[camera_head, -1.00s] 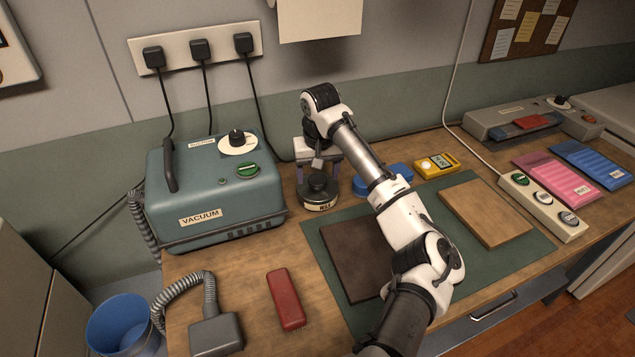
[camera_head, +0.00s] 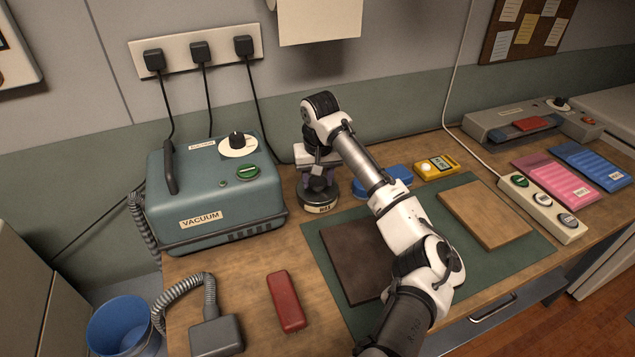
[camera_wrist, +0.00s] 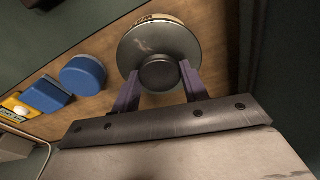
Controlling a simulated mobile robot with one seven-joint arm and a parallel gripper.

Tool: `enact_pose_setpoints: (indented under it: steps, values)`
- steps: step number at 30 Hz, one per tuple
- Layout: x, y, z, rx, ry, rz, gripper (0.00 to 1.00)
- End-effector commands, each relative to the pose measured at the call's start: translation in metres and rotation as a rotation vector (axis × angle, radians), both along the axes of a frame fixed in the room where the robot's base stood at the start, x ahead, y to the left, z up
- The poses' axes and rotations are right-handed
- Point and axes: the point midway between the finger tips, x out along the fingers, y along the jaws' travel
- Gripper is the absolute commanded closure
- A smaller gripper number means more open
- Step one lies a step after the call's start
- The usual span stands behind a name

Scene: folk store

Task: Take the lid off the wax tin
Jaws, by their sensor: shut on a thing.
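The wax tin (camera_head: 319,206) is a short round tin with a pale label band, standing on the bench to the right of the vacuum. Its dark grey lid (camera_wrist: 140,45) has a round knob (camera_wrist: 160,73) on top and sits on the tin. My gripper (camera_wrist: 159,76) is above the tin and shut on the knob, with one purple finger on each side of it. In the head view my gripper (camera_head: 318,180) and wrist hide part of the lid.
The teal vacuum (camera_head: 215,190) stands close on the left. Blue containers (camera_head: 383,182) and a yellow meter (camera_head: 436,167) are to the right. A green mat (camera_head: 460,260) with a dark board (camera_head: 352,262) and a tan board (camera_head: 485,213) lies in front.

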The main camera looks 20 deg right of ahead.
Motion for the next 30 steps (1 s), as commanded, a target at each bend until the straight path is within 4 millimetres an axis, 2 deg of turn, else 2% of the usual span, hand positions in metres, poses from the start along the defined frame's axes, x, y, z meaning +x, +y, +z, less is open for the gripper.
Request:
enact_pose_setpoints:
  steps: [5, 8, 11, 18, 21, 24, 30]
  values:
    - [0.001, 0.000, 0.010, 0.000, -0.002, 0.000, 0.78]
    - [0.001, 0.000, 0.024, -0.001, -0.003, 0.001, 0.78]
    - [0.001, 0.001, 0.044, -0.001, -0.004, 0.001, 0.78]
    - [0.000, -0.001, 0.120, -0.007, -0.004, -0.001, 0.78]
    - [0.000, -0.001, 0.144, -0.005, -0.002, -0.002, 0.78]
    - [0.000, -0.001, 0.164, -0.004, -0.002, -0.001, 0.78]
    - [0.000, 0.000, 0.190, -0.002, -0.001, 0.000, 0.78]
